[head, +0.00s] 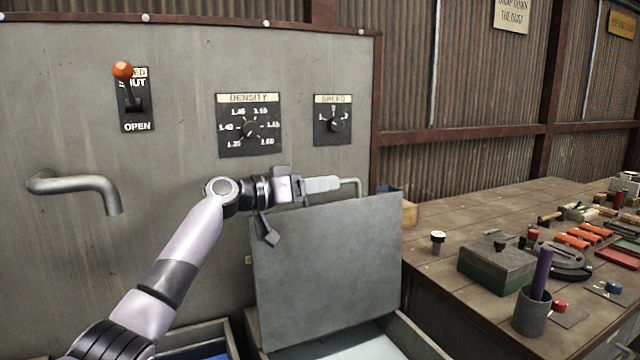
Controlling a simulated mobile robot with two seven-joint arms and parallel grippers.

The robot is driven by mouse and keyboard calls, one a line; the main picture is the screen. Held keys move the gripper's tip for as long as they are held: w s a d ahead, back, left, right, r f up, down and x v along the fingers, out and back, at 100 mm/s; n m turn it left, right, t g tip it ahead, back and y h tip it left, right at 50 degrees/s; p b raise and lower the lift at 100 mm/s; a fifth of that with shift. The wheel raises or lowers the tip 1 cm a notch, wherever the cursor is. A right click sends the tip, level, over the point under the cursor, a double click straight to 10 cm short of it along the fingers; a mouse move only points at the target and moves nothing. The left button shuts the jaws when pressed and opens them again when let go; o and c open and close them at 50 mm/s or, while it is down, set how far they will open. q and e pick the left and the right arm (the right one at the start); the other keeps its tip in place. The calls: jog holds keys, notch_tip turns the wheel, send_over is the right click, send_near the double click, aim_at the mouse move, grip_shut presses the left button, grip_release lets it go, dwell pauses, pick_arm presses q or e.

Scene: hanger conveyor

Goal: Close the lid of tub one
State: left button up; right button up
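A flat grey lid (330,265) stands raised, nearly upright and leaning back, over an open tub (425,340) with pale contents at the bottom of the head view. No number shows on this tub. A thin bent metal handle (357,186) rises from the lid's top edge. My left gripper (325,185) is at that top edge, pointing right, its fingers close together around the handle's bar. The fingers hide the rest of the handle. My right gripper is not in view.
A second open tub (228,340) with blue contents is at the lower left. A panel behind carries a spout (75,185), an orange-knobbed lever (123,72) and dials (250,128). At right, a wooden workbench (440,262) holds a metal box (497,268), a cup (531,312) and tools.

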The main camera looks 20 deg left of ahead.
pick_arm(q)
grip_shut()
jog(key=s+d+f+m+b, duration=0.3)
jog(key=s+d+m, duration=0.4)
jog(key=s+d, duration=0.6)
jog(key=shift+s+d+f, duration=0.3)
jog(key=shift+d+f, duration=0.35)
jog(key=shift+d, duration=0.5)
grip_release()
